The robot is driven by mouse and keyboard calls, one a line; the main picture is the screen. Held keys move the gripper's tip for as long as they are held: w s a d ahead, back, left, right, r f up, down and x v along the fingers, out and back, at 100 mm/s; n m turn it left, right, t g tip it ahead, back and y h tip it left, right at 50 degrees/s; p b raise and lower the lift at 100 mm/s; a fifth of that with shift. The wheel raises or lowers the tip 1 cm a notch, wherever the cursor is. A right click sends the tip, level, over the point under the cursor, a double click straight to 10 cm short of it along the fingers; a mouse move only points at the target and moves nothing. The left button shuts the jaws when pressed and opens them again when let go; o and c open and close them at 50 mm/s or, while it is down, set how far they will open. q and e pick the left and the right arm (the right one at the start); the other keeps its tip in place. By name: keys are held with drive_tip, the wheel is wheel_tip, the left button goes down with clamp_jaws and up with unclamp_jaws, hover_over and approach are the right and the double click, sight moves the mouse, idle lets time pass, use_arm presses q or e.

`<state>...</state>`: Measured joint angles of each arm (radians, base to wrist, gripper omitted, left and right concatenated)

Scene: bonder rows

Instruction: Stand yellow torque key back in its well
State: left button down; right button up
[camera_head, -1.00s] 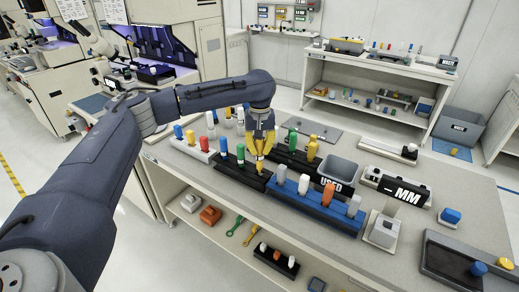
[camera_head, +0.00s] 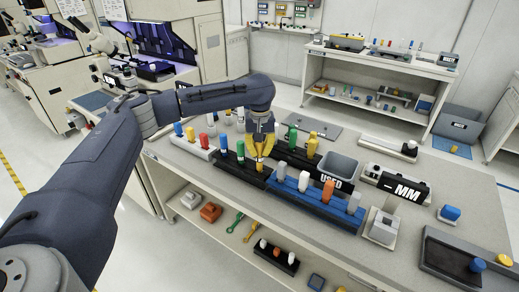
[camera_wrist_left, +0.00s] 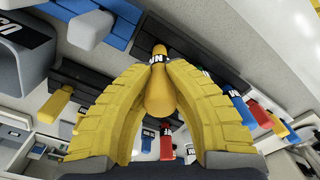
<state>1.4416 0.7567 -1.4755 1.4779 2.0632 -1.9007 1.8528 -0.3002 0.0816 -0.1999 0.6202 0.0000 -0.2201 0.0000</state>
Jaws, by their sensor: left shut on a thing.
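The yellow torque key (camera_wrist_left: 158,92) is between the yellow fingers of my left gripper (camera_wrist_left: 157,72) in the left wrist view. My left gripper (camera_head: 260,152) is shut on it, pointing down. The key's narrow end with a dark, white-marked collar shows past the fingertips, over a black block (camera_wrist_left: 110,70). In the head view, the gripper is above the right end of the front black block (camera_head: 235,178), which also holds a blue and a green key (camera_head: 240,152). I cannot tell whether the key's lower end is inside a well. My right gripper is not in view.
A blue block (camera_head: 310,212) with several keys stands close to the right. A grey bin marked USED (camera_head: 338,168) stands behind it. A white block with several keys (camera_head: 192,147) is to the left. Another black block with green and yellow keys (camera_head: 290,158) stands behind.

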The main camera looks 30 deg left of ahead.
use_arm(q)
drive_tip(key=shift+f, duration=1.5)
drive_tip(key=c, duration=1.4)
unclamp_jaws()
drive_tip(key=shift+o, duration=0.2)
drive_tip(key=shift+r, duration=0.1)
wheel_tip(320, 180, up, 12)
drive_tip(key=shift+s+d+f, duration=0.1)
drive_tip(key=shift+f, duration=0.1)
